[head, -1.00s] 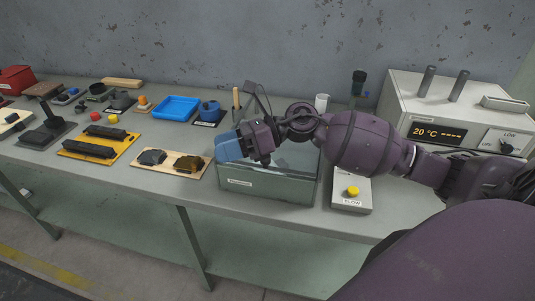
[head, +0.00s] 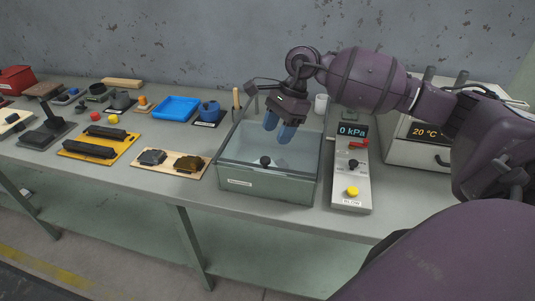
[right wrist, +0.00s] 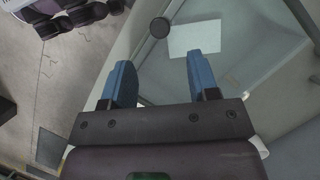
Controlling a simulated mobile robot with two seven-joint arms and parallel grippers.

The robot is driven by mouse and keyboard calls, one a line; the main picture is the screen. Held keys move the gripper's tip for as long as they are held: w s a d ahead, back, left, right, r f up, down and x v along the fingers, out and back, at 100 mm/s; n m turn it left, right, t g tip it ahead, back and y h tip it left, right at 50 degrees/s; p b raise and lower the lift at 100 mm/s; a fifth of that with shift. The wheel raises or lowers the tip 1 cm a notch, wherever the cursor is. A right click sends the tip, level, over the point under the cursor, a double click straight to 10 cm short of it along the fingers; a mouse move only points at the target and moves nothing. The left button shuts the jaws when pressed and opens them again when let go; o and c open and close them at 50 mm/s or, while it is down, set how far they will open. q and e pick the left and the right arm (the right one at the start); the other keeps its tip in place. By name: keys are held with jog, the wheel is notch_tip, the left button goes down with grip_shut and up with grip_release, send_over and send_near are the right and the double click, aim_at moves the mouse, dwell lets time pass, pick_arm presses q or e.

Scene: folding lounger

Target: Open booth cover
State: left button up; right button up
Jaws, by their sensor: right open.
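The booth (head: 265,187) is a grey-green box on the bench with a clear cover (head: 235,150) over its top. The cover looks closed. A dark round knob (head: 265,161) sits near the cover's front edge; it also shows in the right wrist view (right wrist: 159,27), ahead of the fingertips. My right gripper (head: 278,134) has blue fingers pointing down above the cover, behind the knob and apart from it. In the right wrist view the two fingers (right wrist: 161,68) are spread with nothing between them. My left gripper is not in view.
A control panel (head: 350,180) with a yellow button and a "0 kPa" display stands right of the booth. A grey instrument (head: 400,150) stands beyond it. Wooden and yellow trays with parts (head: 172,166) lie to the left. A wall closes off the back.

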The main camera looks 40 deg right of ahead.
aim_at(266, 158)
jog(key=x, duration=0.7)
jog(key=shift+a+f, duration=0.2)
jog(key=shift+c, duration=0.5)
grip_shut()
